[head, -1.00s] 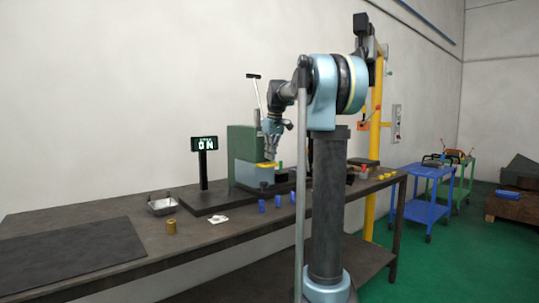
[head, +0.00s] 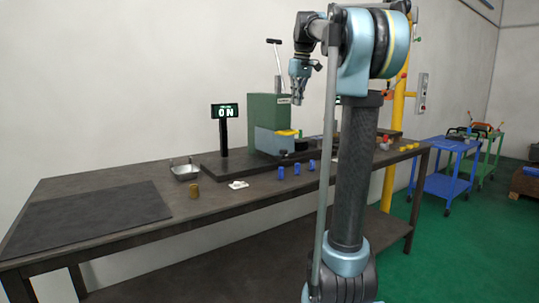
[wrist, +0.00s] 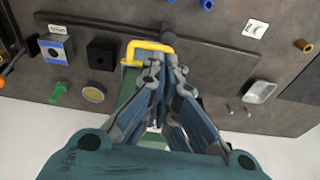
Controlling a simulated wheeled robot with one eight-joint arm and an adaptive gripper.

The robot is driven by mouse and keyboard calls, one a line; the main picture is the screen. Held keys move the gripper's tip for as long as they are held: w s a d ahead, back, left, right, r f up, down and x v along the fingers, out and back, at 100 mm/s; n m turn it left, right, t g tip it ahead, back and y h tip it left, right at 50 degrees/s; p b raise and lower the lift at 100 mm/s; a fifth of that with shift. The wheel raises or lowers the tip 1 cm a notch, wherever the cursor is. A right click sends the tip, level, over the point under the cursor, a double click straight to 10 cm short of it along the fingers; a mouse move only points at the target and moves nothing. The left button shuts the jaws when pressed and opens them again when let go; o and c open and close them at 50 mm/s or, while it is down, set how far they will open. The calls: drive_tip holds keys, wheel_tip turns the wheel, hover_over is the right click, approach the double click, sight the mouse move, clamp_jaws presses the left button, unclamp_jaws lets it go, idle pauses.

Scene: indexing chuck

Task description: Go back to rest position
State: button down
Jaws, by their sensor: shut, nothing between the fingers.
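My gripper (head: 297,103) is raised in front of and above the green machine (head: 262,125) on the bench, pointing down with its fingers closed and empty. In the wrist view my gripper (wrist: 168,62) shows its fingers drawn together. A yellow part (wrist: 148,50) lies beyond the fingertips there, partly hidden by them. In the head view a yellow part (head: 286,132) also shows at the machine, below the gripper. A lever with a black handle (head: 279,65) rises behind the machine, and a display (head: 225,111) beside it reads ON.
The dark bench (head: 120,185) carries a metal tray (head: 185,172), a brass cylinder (head: 194,191), a white piece (head: 238,185) and blue pieces (head: 297,168) along its front. A yellow post (head: 397,120) and a blue cart (head: 445,170) stand at the right. The air around the gripper looks clear.

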drive_tip(key=s+d+f+m, duration=0.1)
drive_tip(key=s+f+m, duration=0.2)
drive_tip(key=s+f, duration=1.5)
drive_tip(key=s+d+f+m+h, duration=0.1)
drive_tip(key=s+d+f+m, duration=0.1)
drive_tip(key=s+f, duration=1.6)
wheel_tip(320, 180, down, 7)
drive_tip(key=shift+s+d+m, duration=0.15)
drive_tip(key=shift+s+m, duration=0.15)
drive_tip(key=shift+m, duration=0.1)
